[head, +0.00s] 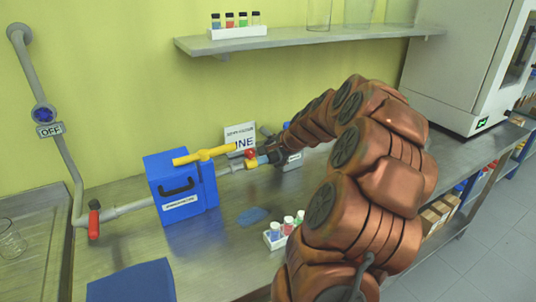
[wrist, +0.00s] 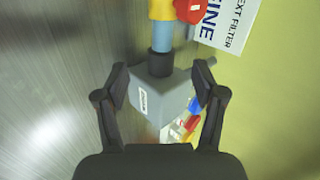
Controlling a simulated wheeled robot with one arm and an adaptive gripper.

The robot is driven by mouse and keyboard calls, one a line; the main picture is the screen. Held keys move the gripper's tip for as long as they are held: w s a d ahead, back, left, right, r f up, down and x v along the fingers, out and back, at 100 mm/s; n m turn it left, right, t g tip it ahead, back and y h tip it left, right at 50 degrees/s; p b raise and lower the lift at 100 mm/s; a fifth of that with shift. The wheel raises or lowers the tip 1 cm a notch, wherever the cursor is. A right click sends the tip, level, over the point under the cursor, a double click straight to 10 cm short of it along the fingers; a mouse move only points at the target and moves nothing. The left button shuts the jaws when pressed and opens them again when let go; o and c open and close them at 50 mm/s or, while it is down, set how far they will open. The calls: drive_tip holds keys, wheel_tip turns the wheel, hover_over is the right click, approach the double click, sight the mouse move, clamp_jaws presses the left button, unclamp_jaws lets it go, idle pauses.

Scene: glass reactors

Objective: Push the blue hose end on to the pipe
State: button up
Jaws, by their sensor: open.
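A short light-blue hose piece (head: 262,160) lies in line with the pipe run, next to a yellow fitting with a red knob (head: 250,156). In the wrist view the light-blue piece (wrist: 161,38) runs from the yellow fitting (wrist: 161,9) to a black collar (wrist: 160,63). Beyond the collar is a grey box with a small label (wrist: 150,92). My gripper (wrist: 161,82) is open, its fingers on either side of the grey box, apart from the blue piece. In the head view my gripper (head: 276,150) partly hides this joint. I cannot tell how far the blue piece sits on.
A white sign (head: 239,138) stands behind the pipe. A vial rack (head: 274,237) and a blue patch (head: 252,216) are in front. A shelf (head: 300,41) hangs above.

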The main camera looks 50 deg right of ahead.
sight(275, 155)
drive_tip(key=shift+m, duration=0.6)
drive_tip(key=w+d+f+p, duration=0.1)
drive_tip(key=w+d+f, duration=0.2)
drive_tip(key=d+f, duration=0.1)
drive_tip(key=shift+w+d+f+p, duration=0.2)
drive_tip(key=shift+w+f+p, duration=0.15)
drive_tip(key=shift+w, duration=0.05)
drive_tip(key=shift+w+d+f+h, duration=0.3)
drive_tip(key=shift+w+f, duration=0.2)
drive_tip(key=shift+f, duration=0.15)
clamp_jaws()
